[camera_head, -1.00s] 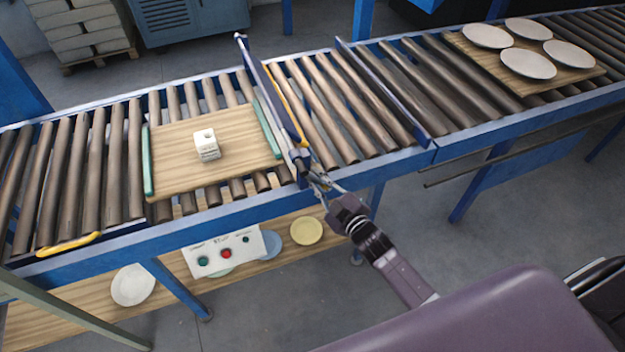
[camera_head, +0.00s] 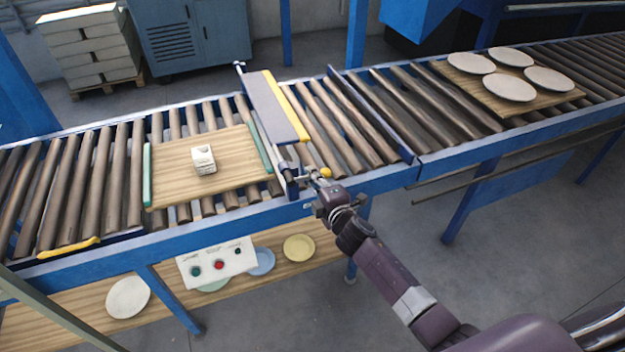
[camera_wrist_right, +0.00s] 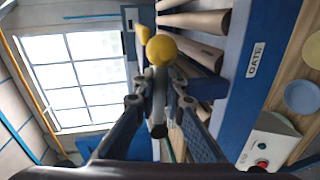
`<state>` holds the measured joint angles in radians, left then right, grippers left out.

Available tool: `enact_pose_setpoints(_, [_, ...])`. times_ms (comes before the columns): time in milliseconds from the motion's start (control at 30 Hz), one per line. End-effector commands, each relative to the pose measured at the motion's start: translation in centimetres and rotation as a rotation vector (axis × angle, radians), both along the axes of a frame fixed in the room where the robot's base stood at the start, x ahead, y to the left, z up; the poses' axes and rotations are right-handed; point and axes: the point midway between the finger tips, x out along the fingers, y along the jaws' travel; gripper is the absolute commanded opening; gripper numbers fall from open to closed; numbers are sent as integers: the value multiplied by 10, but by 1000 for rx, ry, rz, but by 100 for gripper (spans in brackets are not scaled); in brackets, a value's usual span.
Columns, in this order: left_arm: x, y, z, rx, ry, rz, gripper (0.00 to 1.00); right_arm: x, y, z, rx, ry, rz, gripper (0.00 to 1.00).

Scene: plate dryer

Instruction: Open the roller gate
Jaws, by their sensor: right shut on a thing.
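The roller gate (camera_head: 275,105) is a grey panel with a yellow edge across the blue roller conveyor (camera_head: 225,212). It is tilted over to the right, with its broad face showing. A lever with a yellow ball knob (camera_head: 326,172) is at its near end, beside the conveyor's front rail. My right gripper (camera_head: 311,181) is shut on this lever. In the right wrist view the fingers (camera_wrist_right: 160,95) close around the grey lever shaft, with the yellow knob (camera_wrist_right: 161,50) just beyond them. The fingers hide part of the shaft. My left gripper is not in view.
A wooden board (camera_head: 180,185) with a small white block (camera_head: 203,159) lies on the rollers left of the gate. A second board (camera_head: 478,95) carries several plates at the far right. A control box (camera_head: 217,264) with buttons hangs below the front rail.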

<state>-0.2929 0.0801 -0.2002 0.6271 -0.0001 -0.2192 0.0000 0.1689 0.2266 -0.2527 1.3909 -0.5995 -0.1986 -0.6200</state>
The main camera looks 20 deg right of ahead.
Motion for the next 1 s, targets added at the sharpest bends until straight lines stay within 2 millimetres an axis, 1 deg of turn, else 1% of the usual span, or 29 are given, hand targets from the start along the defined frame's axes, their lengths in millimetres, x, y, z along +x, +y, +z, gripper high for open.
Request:
enact_pose_setpoints(33, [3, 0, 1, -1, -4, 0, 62, 0, 0, 2, -16, 1, -1, 0])
enact_pose_setpoints(133, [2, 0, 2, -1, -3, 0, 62, 0, 0, 3, -48, -1, -2, 0])
enact_pose_setpoints(300, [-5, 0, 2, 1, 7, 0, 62, 0, 0, 5, -77, -1, -2, 0])
enact_pose_setpoints(500, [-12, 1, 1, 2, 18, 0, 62, 0, 0, 5, -88, -2, -1, 0])
enact_pose_setpoints(733, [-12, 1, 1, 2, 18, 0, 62, 0, 0, 5, -89, -2, -1, 0])
enact_pose_setpoints(767, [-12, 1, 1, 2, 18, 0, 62, 0, 0, 5, -89, -3, -1, 11])
enact_pose_setpoints(900, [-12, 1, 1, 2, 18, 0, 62, 0, 0, 5, -88, -3, -1, 27])
enact_pose_setpoints(933, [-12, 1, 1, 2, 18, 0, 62, 0, 0, 5, -88, -3, -1, 28])
enact_pose_setpoints(1000, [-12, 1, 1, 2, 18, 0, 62, 0, 0, 5, -87, -2, 0, 28])
